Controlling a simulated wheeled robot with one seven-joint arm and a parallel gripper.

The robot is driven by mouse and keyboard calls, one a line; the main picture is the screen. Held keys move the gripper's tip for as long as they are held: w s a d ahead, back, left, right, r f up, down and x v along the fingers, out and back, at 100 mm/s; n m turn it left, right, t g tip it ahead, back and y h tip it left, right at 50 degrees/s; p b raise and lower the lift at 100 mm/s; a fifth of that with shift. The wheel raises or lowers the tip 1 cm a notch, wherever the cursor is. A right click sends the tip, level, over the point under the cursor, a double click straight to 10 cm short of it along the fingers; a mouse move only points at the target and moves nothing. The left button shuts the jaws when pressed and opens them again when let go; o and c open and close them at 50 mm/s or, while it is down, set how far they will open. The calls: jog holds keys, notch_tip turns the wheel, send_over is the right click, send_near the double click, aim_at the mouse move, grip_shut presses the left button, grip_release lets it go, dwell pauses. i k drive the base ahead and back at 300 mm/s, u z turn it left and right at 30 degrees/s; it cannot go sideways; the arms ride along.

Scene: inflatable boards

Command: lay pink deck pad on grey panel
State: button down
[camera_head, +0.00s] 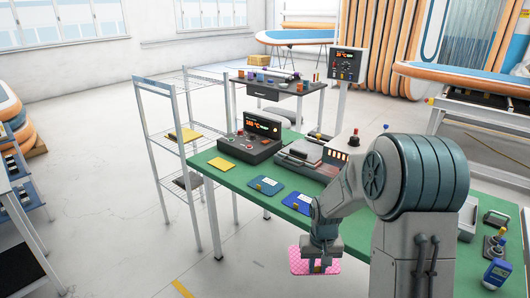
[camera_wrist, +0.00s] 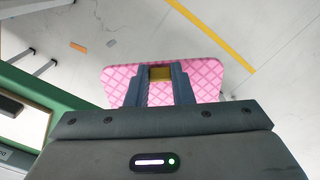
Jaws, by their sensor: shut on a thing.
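My gripper (camera_head: 318,266) is shut on the yellow tab of the pink deck pad (camera_head: 298,254), in front of the green table's near edge. In the wrist view, both fingers (camera_wrist: 160,76) pinch the tab at the middle of the quilted pink pad (camera_wrist: 207,74), with floor showing around the pad. A pale grey panel-like surface (camera_wrist: 32,127) with a black piece on it shows at the left of the wrist view, framed by green. I cannot tell for sure that it is the grey panel. My arm hides part of the table in the head view.
The green table (camera_head: 232,180) carries a yellow pad (camera_head: 221,164), two blue pads (camera_head: 266,188) (camera_head: 298,204), a control box (camera_head: 250,145) and a press-like machine (camera_head: 305,155). A blue meter (camera_head: 497,274) stands at the right. Wire shelving (camera_head: 150,130) stands at the left.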

aim_at(308, 149)
jog(key=u, duration=1.5)
jog(key=i, duration=2.45)
jog(key=z, duration=1.95)
